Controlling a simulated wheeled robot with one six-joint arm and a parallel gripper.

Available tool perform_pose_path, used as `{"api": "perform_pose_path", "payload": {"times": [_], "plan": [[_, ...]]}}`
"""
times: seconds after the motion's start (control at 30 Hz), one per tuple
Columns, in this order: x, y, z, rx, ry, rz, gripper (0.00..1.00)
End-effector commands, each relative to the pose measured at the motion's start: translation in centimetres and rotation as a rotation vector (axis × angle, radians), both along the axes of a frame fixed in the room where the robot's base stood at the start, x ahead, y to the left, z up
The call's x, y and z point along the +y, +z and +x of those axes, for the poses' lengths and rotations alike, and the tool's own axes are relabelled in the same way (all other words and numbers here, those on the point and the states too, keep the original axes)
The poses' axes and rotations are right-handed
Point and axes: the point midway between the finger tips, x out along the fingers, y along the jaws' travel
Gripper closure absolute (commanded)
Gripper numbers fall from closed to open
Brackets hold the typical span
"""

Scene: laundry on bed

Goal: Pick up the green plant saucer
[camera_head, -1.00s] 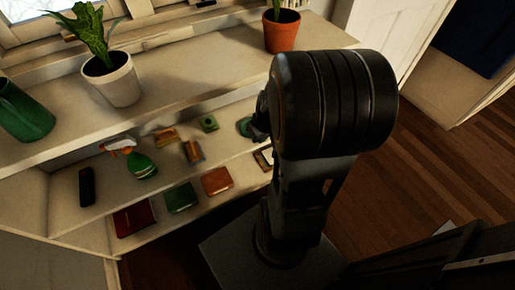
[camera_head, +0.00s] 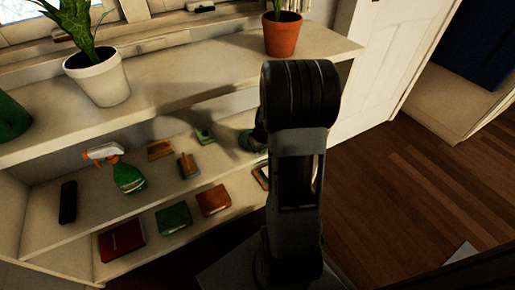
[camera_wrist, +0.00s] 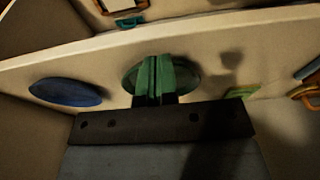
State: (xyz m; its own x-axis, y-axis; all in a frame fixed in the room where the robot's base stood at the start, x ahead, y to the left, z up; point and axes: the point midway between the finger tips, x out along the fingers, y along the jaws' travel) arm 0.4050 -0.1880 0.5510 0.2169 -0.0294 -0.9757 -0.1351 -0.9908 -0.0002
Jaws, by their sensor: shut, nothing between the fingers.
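The green plant saucer (camera_wrist: 189,84) lies on the shelf in the wrist view, a dark green oval partly hidden behind my fingers. In the head view the saucer (camera_head: 246,141) shows at the left edge of my arm, which hides part of it. My gripper (camera_wrist: 155,62) is shut and empty, its two fingers together in front of the middle of the saucer. I cannot tell whether the fingertips touch it. In the head view only a dark bit of my gripper (camera_head: 260,134) shows beside my arm.
A blue oval dish (camera_wrist: 66,92) lies left of the saucer in the wrist view. A green-and-yellow item (camera_wrist: 243,92) lies to its right. The head view shows a spray bottle (camera_head: 128,178) on the same shelf and a terracotta pot (camera_head: 282,38) on the top above.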

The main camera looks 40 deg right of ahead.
Motion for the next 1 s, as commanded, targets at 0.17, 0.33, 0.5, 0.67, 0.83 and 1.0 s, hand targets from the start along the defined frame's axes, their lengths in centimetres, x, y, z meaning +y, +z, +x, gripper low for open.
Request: {"api": "perform_pose_path", "payload": {"times": [0.17,0.33,0.5,0.67,0.83,1.0], "plan": [[-0.3,-0.2,2.5,-0.001,0.001,0.000,1.00],[-0.4,-1.3,2.6,0.000,-0.001,0.000,1.00],[-0.3,-1.7,2.6,0.001,-0.001,0.000,1.00],[-0.3,-1.8,2.5,0.003,0.000,0.001,1.00],[-0.2,-2.0,2.4,0.006,0.000,0.003,1.00],[-0.1,-1.8,0.9,0.005,-0.006,0.002,1.00]]}}
